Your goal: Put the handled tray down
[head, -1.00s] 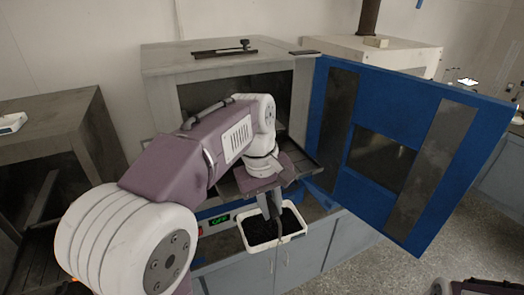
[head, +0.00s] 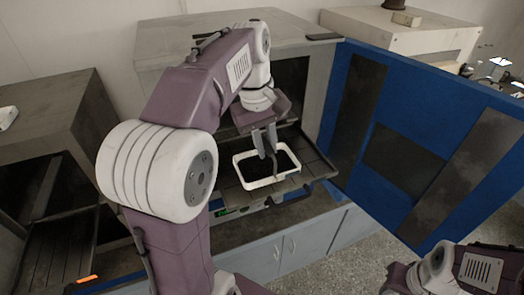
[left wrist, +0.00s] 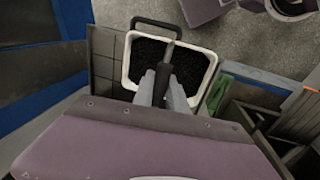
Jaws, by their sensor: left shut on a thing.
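The handled tray (head: 272,182) is a white rectangular tray filled with black granules. My left gripper (head: 264,146) is above it, shut on its dark handle. The left wrist view shows the tray's white rim (left wrist: 127,62), the black handle (left wrist: 163,76) and my left fingers (left wrist: 166,94) around that handle. In the head view the tray appears level over the grey shelf (head: 312,163) that sticks out of the open oven. I cannot tell whether it touches the shelf. My right gripper is not in view.
The oven (head: 165,75) stands open, and its blue door (head: 440,140) is swung out to the right. A second dark cabinet (head: 45,120) is at the left. Grey cupboards (head: 290,248) are below. Shelf surface shows on both sides of the tray.

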